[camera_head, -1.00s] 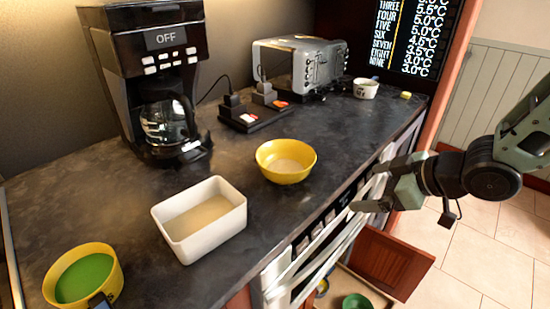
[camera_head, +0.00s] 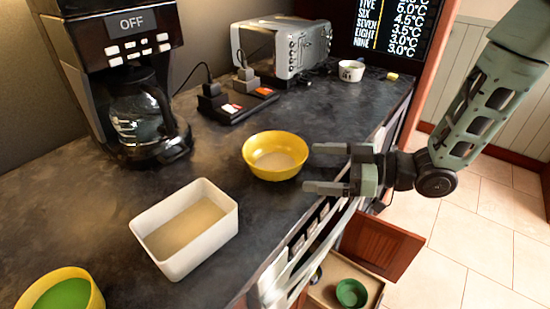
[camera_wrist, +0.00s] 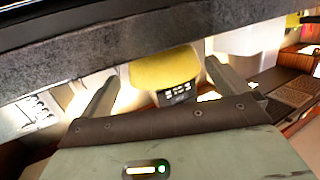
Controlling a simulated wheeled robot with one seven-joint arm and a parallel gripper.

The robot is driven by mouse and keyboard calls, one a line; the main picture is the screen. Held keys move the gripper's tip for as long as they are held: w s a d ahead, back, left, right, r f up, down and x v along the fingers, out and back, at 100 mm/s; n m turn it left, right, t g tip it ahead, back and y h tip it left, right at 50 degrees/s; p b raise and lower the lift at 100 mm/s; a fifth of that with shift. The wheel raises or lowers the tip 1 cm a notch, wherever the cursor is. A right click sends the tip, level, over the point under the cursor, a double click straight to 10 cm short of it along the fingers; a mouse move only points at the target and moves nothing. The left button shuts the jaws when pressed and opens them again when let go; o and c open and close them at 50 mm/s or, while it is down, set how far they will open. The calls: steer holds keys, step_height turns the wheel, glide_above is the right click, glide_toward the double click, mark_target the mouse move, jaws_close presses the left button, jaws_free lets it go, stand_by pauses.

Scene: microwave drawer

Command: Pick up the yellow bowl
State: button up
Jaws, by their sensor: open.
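A yellow bowl (camera_head: 275,157) stands upright on the dark countertop near its front edge, with a pale inside. In the wrist view, which looks upside down, the yellow bowl (camera_wrist: 165,70) shows between my two fingers, beyond their tips. My gripper (camera_head: 322,168) is open and empty to the right of the bowl, close to its rim. Its fingers point left toward the bowl, one farther back and one nearer. A small gap seems to lie between fingertips and bowl. A second yellow bowl (camera_head: 62,290), holding something green, is partly cut off at the bottom left.
A white rectangular container (camera_head: 187,228) stands left of and nearer than the bowl. A coffee maker (camera_head: 130,90), a toaster (camera_head: 283,47), a power strip (camera_head: 238,103) and a white cup (camera_head: 351,71) stand behind. Below the counter, an open drawer (camera_head: 330,290) holds a green bowl (camera_head: 351,293).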

mark_target(282, 163)
steer(key=p+x, duration=0.1)
steer(key=x, duration=0.7)
steer(key=shift+w+a+r, duration=0.15)
steer(key=shift+a, duration=0.05)
steer(key=c, duration=1.4)
